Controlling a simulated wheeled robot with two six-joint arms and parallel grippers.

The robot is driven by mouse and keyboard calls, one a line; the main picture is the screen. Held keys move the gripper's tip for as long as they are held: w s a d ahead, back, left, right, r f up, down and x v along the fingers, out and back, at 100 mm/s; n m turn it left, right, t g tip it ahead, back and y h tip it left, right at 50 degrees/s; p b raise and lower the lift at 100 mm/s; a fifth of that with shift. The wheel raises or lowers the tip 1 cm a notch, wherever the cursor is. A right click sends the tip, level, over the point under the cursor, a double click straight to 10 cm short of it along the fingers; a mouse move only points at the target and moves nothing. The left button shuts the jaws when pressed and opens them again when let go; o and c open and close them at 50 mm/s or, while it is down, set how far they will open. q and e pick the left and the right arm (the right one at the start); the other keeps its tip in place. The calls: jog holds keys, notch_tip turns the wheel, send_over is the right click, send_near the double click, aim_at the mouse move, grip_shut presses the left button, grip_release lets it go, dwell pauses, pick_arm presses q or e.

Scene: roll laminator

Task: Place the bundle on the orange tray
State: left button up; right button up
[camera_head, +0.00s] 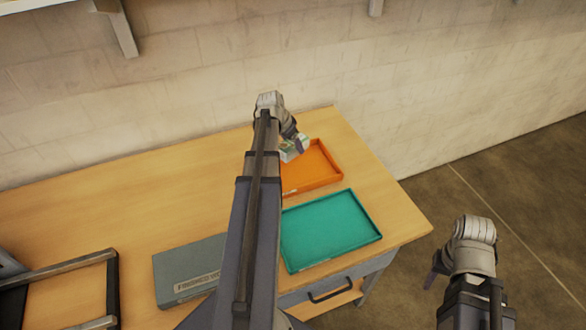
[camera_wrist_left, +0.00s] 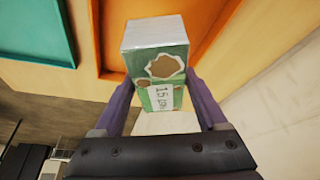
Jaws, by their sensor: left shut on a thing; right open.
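The bundle (camera_wrist_left: 157,65) is a green and white block with brown patches and a label that seems to read "15" and more. My left gripper (camera_wrist_left: 160,100) is shut on it, with a finger on each side. In the head view the bundle (camera_head: 294,147) shows at the left gripper (camera_head: 296,138), over the far left part of the orange tray (camera_head: 318,180). I cannot tell whether it touches the tray. The orange tray's rim also shows behind the bundle in the left wrist view (camera_wrist_left: 97,40). My right gripper (camera_head: 436,270) is open and empty, off the table's right side.
A teal tray (camera_head: 330,230) lies in front of the orange tray. A grey box (camera_head: 190,268) with lettering and a dark frame (camera_head: 112,285) are on the left of the wooden table (camera_head: 130,205). A wall stands behind.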

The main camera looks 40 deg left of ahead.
aim_at(283, 147)
pick_arm(q)
notch_tip(283, 147, down, 6)
jog(key=b, duration=0.5)
jog(key=shift+b, duration=0.3)
jog(key=shift+f, duration=0.1)
notch_tip(283, 147, down, 4)
jog(key=b, duration=0.3)
jog(key=shift+r+b, duration=0.2)
jog(key=shift+b, duration=0.2)
jog(key=shift+f, duration=0.15)
jog(key=o, duration=1.6)
jog(key=shift+c, duration=0.2)
jog(key=p+v, duration=1.1)
jog(key=v, duration=0.1)
jog(key=shift+r, duration=0.3)
